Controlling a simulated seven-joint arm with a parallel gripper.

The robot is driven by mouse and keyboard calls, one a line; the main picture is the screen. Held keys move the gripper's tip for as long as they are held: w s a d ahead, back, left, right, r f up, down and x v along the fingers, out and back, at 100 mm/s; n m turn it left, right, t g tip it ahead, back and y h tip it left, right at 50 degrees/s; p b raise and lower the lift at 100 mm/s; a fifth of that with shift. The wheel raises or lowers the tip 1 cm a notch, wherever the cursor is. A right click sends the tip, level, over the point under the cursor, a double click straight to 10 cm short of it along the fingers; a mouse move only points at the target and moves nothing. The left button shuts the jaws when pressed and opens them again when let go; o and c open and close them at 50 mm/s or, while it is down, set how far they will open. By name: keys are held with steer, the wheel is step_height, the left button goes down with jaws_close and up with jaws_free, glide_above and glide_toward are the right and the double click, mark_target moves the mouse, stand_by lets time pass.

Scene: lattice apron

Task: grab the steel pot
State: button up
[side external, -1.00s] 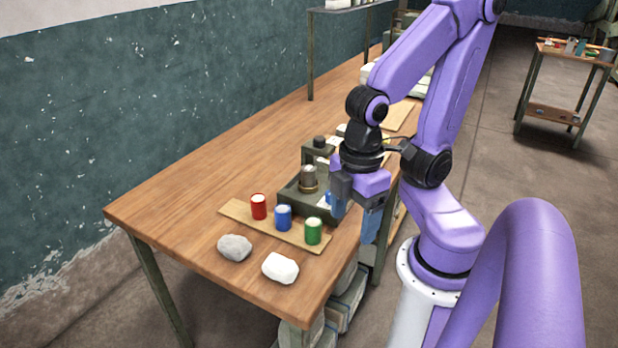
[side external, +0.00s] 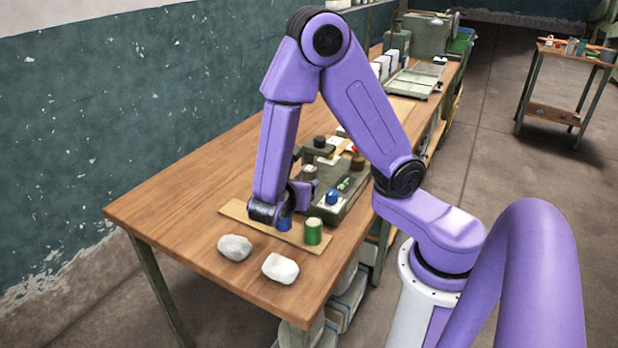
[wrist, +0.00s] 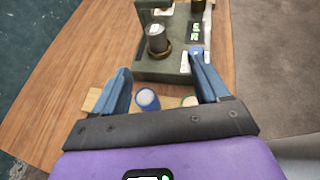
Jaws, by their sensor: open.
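The steel pot, a grey metal cylinder, stands upright in a brass-coloured ring on a dark green fixture. In the wrist view the pot (wrist: 156,38) and the fixture (wrist: 170,69) show beyond my fingertips, the pot roughly between the finger lines. In the side view the pot (side external: 309,172) is partly hidden by my arm. My gripper (wrist: 160,64) is open and empty, its blue fingers spread on either side and apart from the pot. In the side view my gripper (side external: 294,200) is low over the can board, mostly hidden by my wrist.
A blue can (wrist: 147,99) and a green can (side external: 313,231) stand on a wooden board (side external: 234,209); the red can is hidden behind my arm. Two pale stones (side external: 235,247) (side external: 280,268) lie near the front edge. A blue knob (side external: 332,197) sits on the fixture. The table's left is clear.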

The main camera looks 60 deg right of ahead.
glide_toward(308, 169)
steer(key=x, duration=0.5)
steer(key=shift+s+d+f, duration=0.15)
steer(key=shift+d+f, duration=0.05)
steer(key=shift+f, duration=0.2)
steer(key=shift+x, duration=2.7)
steer(key=shift+r, duration=0.15)
steer(key=c, duration=1.3)
steer(key=shift+o, duration=0.2)
steer(key=shift+r, duration=0.15)
